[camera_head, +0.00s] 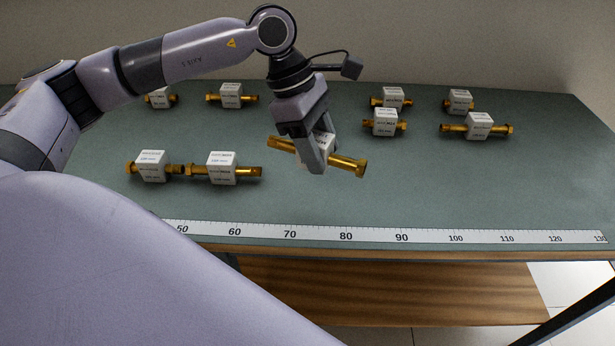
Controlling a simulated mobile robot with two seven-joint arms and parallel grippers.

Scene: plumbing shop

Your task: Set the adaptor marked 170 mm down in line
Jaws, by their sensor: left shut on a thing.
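My left gripper (312,150) is shut on a brass adaptor (346,165) with a white label block (327,147). The adaptor is tilted, its right end lower, and appears held above the green table. The gripper fingers hide part of the block, and its marking cannot be read. Two other labelled brass adaptors lie end to end at the front left, one with a block (150,166) and one with a block (221,168) to its right. Their small print is too blurred to tell for sure. My right gripper is not in view.
A white measuring scale (373,235) runs along the table's front edge. More labelled adaptors stand further back: two at the back left (231,95) and several at the back right, including one (478,126). The green tabletop (420,190) is clear at front right.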

